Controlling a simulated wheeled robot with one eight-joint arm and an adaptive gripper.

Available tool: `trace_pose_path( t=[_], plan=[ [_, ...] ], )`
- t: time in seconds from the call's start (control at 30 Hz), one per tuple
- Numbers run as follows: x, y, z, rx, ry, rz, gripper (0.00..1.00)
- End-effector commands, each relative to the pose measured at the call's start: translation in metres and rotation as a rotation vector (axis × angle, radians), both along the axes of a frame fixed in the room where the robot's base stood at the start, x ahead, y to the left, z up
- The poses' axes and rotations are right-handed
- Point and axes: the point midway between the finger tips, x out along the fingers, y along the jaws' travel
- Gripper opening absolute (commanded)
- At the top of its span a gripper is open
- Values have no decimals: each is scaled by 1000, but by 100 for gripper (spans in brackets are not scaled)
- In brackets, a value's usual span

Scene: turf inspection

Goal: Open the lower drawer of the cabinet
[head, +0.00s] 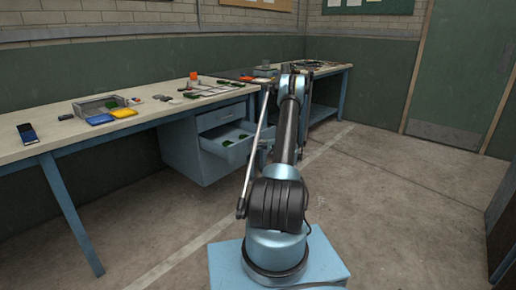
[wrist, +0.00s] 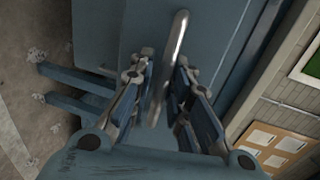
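The blue-grey cabinet (head: 187,150) stands under the workbench in the head view. Its upper drawer (head: 220,117) looks shut. The lower drawer (head: 226,153) is pulled out, and green items show inside it. In the wrist view, a silver bar handle (wrist: 172,60) stands on a blue front, between the two fingers of my gripper (wrist: 165,62). The fingers are apart, with a clear gap on the left of the handle; the right finger is close to it, and contact cannot be told. In the head view my arm largely hides my gripper and the handle.
The long workbench (head: 65,147) holds a phone, a grey tray, blue and yellow boxes and small parts. Its blue leg (head: 72,215) stands at the left. Open concrete floor (head: 385,190) lies to the right, towards a green door (head: 450,85).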

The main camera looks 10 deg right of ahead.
Motion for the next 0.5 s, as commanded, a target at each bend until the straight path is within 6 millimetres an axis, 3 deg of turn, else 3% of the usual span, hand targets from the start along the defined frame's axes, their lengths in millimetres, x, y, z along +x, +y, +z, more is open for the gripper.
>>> trace_pose_path(
  t=[0.27,0.5],
  plan=[
    [-7,-7,2,1,-1,-4,17],
    [-39,-31,10,0,0,-5,17]
  ],
)
